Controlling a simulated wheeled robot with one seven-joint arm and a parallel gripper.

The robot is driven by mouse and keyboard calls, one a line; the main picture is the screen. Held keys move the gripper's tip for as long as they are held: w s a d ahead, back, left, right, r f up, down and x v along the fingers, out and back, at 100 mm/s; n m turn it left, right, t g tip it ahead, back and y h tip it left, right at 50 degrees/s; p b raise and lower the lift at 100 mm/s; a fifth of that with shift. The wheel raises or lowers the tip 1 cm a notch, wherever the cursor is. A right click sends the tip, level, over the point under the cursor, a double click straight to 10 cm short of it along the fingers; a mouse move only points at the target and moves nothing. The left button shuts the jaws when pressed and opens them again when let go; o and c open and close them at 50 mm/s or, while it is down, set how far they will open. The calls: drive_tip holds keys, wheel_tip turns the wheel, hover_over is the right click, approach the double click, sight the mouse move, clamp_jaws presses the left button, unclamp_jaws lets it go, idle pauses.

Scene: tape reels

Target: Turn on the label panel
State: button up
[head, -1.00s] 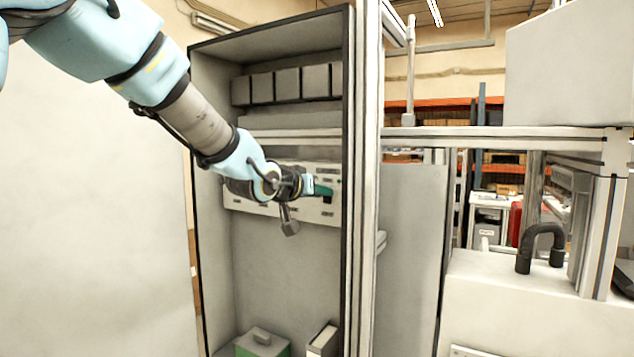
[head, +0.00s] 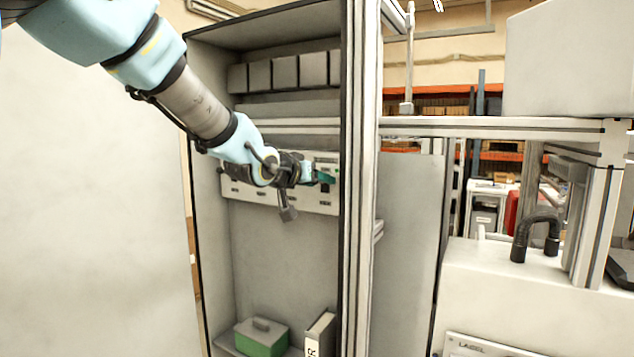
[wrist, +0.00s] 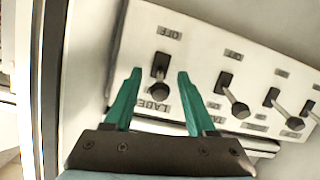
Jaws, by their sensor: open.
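The white switch panel (head: 322,203) is mounted inside the tall grey cabinet. In the wrist view the panel (wrist: 203,48) carries a row of dark toggle switches. The label switch (wrist: 160,65) is at the left end of the row there, with "OFF" above it and partly hidden "LABEL" lettering below. Its lever points toward the lettering at the bottom of the picture. My gripper (wrist: 159,72) is open, with its green fingers on either side of this switch. Contact with the lever cannot be told. In the head view my gripper (head: 326,177) is at the panel's right part.
The cabinet's right frame post (head: 358,200) stands close beside my gripper. A green box (head: 262,343) and a white binder (head: 320,335) sit on the cabinet's lower shelf. A row of grey boxes (head: 285,72) is above the panel.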

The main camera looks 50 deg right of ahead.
drive_tip(key=v, duration=1.1)
drive_tip(key=shift+b, duration=0.3)
drive_tip(key=shift+d, duration=0.1)
